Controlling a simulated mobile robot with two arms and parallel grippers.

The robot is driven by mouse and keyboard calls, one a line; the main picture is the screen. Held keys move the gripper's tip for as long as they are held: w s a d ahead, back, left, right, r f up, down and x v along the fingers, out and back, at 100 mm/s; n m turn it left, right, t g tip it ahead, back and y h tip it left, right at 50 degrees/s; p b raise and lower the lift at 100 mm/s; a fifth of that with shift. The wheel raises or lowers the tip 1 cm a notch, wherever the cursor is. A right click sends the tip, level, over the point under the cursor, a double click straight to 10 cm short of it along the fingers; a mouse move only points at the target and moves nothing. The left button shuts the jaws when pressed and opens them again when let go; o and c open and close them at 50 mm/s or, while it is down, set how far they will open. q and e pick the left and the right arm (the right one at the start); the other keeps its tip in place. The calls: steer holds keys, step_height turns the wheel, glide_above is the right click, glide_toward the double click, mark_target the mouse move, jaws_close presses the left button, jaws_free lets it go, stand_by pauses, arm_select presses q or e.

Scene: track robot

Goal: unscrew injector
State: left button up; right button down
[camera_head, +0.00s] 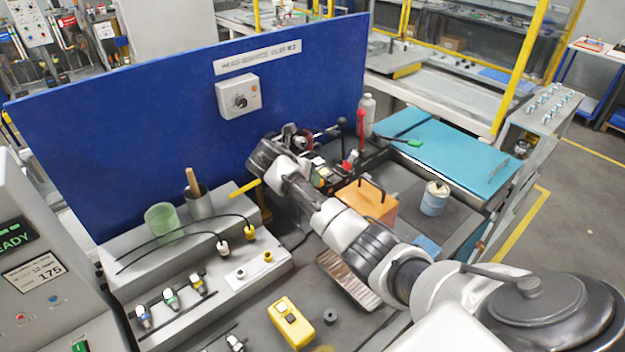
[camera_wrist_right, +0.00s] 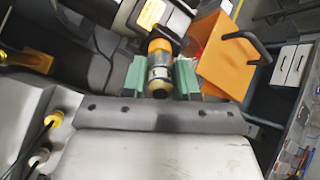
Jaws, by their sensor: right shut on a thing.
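My right arm reaches from the lower right of the head view to the back of the bench, in front of the blue panel. Its gripper, hidden there by the wrist, shows in the wrist view (camera_wrist_right: 160,82). It is shut on the injector (camera_wrist_right: 158,66), a short cylinder with an orange band and a pale metallic body, between two green pads. The injector's far end meets a pale block with a yellow label; whether it is seated there I cannot tell. Several other injectors with coloured bands (camera_head: 170,298) lie on the grey stepped rack. My left gripper is not in view.
An orange box (camera_head: 366,206) with dark handles stands right of my arm, close to the gripper in the wrist view (camera_wrist_right: 226,62). A yellow hand-held device (camera_head: 292,322) lies at the front. A green cup (camera_head: 162,222) and black cables with connectors (camera_head: 222,246) are on the left.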

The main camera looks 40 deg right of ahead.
steer(key=shift+a+r, duration=0.2)
steer(key=shift+v, duration=1.75)
